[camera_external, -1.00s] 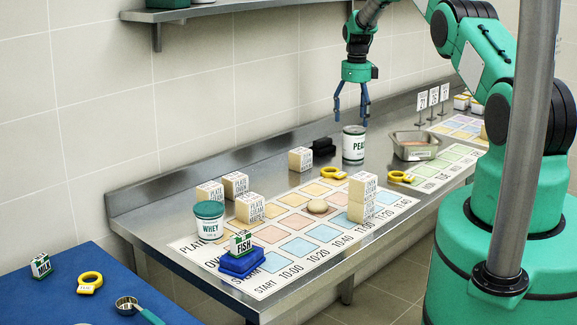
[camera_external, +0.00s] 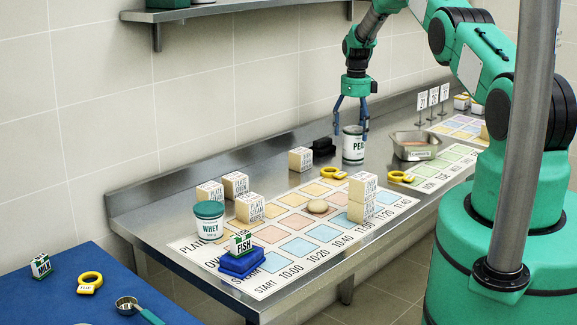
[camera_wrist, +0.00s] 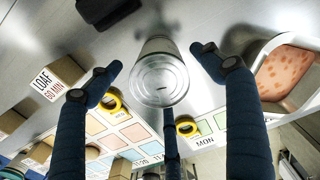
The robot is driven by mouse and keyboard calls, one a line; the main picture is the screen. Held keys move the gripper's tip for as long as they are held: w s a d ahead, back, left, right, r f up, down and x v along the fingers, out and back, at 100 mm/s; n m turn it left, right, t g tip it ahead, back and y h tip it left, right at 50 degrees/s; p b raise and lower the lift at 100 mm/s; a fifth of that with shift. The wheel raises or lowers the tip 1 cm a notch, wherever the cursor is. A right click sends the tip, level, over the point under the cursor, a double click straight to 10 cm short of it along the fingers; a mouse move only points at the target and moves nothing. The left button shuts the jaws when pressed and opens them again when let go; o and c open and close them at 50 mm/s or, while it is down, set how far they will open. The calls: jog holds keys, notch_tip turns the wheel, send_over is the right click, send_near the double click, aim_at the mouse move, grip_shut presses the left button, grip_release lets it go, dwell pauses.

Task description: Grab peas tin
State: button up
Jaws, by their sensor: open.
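The peas tin (camera_external: 353,146) is a white and silver can with a green "PEAS" label. It stands upright on the steel counter (camera_external: 300,205) near the back. In the wrist view its round metal lid (camera_wrist: 160,80) faces the camera between my fingers. My gripper (camera_external: 350,128) points down at the tin's upper part, with its fingers apart on either side of it. In the wrist view my gripper (camera_wrist: 158,70) is open, with a visible gap between each fingertip and the tin.
A black object (camera_external: 323,147) and a labelled block (camera_external: 300,160) stand left of the tin. A metal tray (camera_external: 415,146) stands close on its right. Yellow rings (camera_external: 333,172) lie in front. A wall shelf (camera_external: 235,8) is at upper left.

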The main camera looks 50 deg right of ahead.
grip_shut()
dwell(0.3)
jog(key=shift+r, duration=0.2)
jog(key=shift+r, duration=0.75)
jog(key=shift+s+a+r+b, duration=0.1)
jog(key=shift+s+r+b, duration=0.1)
jog(key=shift+r, duration=0.3)
jog(key=shift+s+a+r+b, duration=0.1)
jog(key=shift+r+b, duration=0.05)
jog(key=shift+r, duration=0.3)
jog(key=s+a+r+b, duration=0.1)
jog(key=s+a, duration=0.7)
jog(key=s, duration=0.4)
jog(key=shift+s+a+r, duration=0.15)
jog(key=shift+a, duration=0.25)
